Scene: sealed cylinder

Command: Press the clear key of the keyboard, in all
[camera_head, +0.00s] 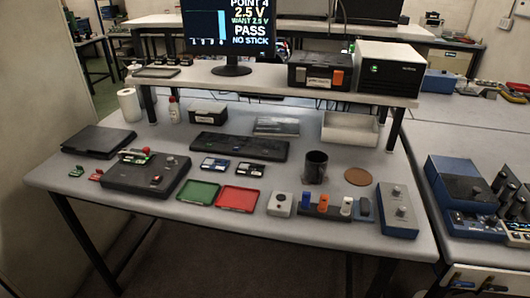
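The black keyboard (240,146) lies flat near the back middle of the workbench, below the raised shelf. Its single keys are too small and dark to tell apart, so I cannot make out the clear key. The monitor (231,32) on the shelf shows "POINT 4", "2.5 V", "WANT 2.5 V", "PASS" and "NO STICK", with a small bar chart at its left. Neither of my grippers is in view.
In front of the keyboard lie two small boards (216,164), a green tray (198,192) and a red tray (238,198). A dark test unit (146,178) stands at left, a black mug (316,167) at right. The shelf (270,86) overhangs behind.

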